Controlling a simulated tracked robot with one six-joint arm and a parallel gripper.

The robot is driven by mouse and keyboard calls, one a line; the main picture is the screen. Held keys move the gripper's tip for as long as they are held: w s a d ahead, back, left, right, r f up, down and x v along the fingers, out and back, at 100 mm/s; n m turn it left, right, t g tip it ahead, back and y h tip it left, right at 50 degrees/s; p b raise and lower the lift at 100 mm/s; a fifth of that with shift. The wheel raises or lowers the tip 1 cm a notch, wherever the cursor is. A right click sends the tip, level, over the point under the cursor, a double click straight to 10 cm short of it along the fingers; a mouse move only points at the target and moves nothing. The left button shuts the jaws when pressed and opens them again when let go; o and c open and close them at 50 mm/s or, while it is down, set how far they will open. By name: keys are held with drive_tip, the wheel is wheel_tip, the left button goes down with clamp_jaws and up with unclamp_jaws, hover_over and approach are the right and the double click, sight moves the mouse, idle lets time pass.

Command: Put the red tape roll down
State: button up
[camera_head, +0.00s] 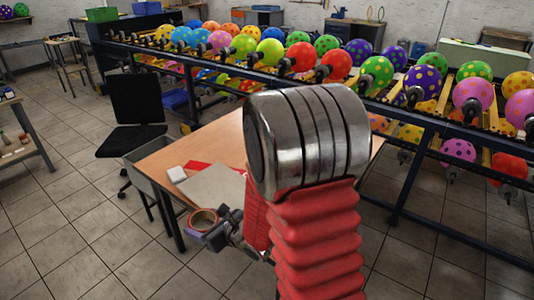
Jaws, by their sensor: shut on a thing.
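The tape roll (191,222) is a small reddish-brown ring low in the middle of the head view. My gripper (213,231) is shut on it at its right side. The roll appears near the front edge of the wooden table (215,143); I cannot tell whether it touches the table or is held above it. My arm's large metal joint and red bellows cover much of the table's right part and hide part of the gripper.
A long rack (440,123) of colourful balloons runs behind. The table's back left is clear.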

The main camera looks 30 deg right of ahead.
drive_tip(key=s+d+f+h, duration=0.1)
drive_tip(key=s+d, duration=0.2)
drive_tip(key=d, duration=0.7)
drive_tip(key=s+d+f+m, duration=0.1)
drive_tip(key=s+d, duration=0.2)
drive_tip(key=d, duration=0.7)
drive_tip(key=s+d+f+m+h, duration=0.1)
drive_tip(key=s+d, duration=0.2)
drive_tip(key=d, duration=0.7)
drive_tip(key=shift+s+t+h, duration=0.15)
drive_tip(key=shift+t+h, duration=0.15)
drive_tip(key=shift+d+f, duration=0.1)
drive_tip(key=shift+f, duration=0.05)
drive_tip(key=shift+f, duration=2.9)
drive_tip(key=shift+f, duration=2.05)
drive_tip(key=shift+f, duration=0.1)
